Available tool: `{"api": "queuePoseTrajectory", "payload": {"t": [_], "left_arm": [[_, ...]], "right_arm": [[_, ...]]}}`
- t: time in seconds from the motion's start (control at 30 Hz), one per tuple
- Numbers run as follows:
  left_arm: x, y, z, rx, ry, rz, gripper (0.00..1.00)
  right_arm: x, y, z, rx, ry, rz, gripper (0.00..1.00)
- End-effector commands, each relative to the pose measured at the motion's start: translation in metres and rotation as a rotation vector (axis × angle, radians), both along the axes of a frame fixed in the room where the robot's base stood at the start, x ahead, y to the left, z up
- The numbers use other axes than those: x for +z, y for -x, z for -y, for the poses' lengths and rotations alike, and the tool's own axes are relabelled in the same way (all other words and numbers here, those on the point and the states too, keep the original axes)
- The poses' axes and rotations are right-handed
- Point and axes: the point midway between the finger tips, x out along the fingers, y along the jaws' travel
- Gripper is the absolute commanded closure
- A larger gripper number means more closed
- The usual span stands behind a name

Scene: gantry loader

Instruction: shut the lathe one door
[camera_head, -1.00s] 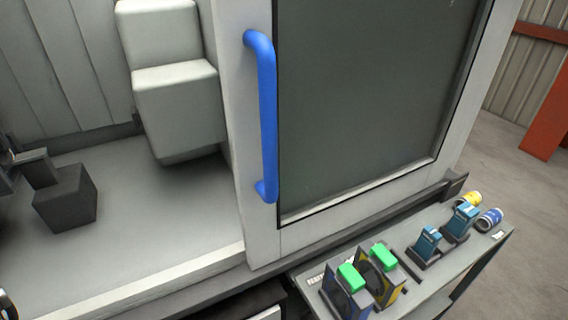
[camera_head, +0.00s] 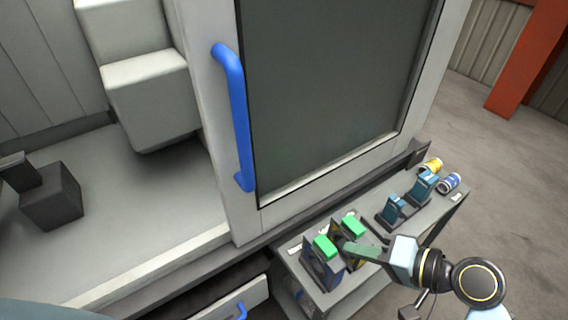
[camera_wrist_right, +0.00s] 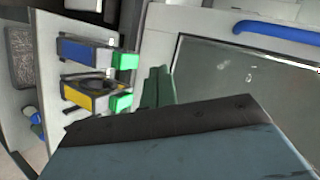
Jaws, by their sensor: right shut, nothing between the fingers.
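The lathe door (camera_head: 216,150) is a pale panel with a large dark window. It stands open, at the right of the opening, with the machine's inside bare on the left. Its blue upright bar handle (camera_head: 238,120) is on the door's left edge. In the right wrist view the handle (camera_wrist_right: 280,32) lies at the top right, beyond the window (camera_wrist_right: 240,75). My right gripper (camera_head: 362,250) is shut and empty, low and to the right of the handle, in front of the door and over the cart. Its fingers show in the wrist view (camera_wrist_right: 157,88). My left gripper is out of view.
A grey cart (camera_head: 335,292) below the door holds boxes with green tops (camera_head: 325,247), blue devices (camera_head: 392,211) and a yellow can (camera_head: 430,165). A drawer with a blue handle (camera_head: 241,310) is at the bottom. A dark block (camera_head: 52,205) sits inside the machine. Floor is free at right.

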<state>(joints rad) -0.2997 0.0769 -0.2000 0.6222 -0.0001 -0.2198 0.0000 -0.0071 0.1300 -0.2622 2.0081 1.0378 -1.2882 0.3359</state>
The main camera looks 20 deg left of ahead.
Motion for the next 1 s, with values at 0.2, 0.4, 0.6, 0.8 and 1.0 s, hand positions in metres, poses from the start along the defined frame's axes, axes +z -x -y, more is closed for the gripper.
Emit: {"api": "queuePoseTrajectory", "payload": {"t": [0.2,0.4,0.6,0.8,1.0], "left_arm": [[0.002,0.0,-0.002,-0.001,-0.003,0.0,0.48],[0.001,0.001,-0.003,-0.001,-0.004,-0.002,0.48],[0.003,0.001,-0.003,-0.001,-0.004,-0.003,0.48],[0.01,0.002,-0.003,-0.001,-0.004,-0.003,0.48],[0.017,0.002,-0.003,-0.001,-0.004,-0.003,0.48]], "right_arm": [[0.075,-0.023,-0.03,0.086,-0.273,-0.088,1.0],[0.121,-0.039,-0.041,0.135,-0.451,-0.191,1.0],[0.133,-0.043,-0.052,0.146,-0.496,-0.222,1.0],[0.134,-0.044,-0.088,0.147,-0.497,-0.222,1.0],[0.134,-0.046,-0.132,0.146,-0.496,-0.22,1.0]]}}
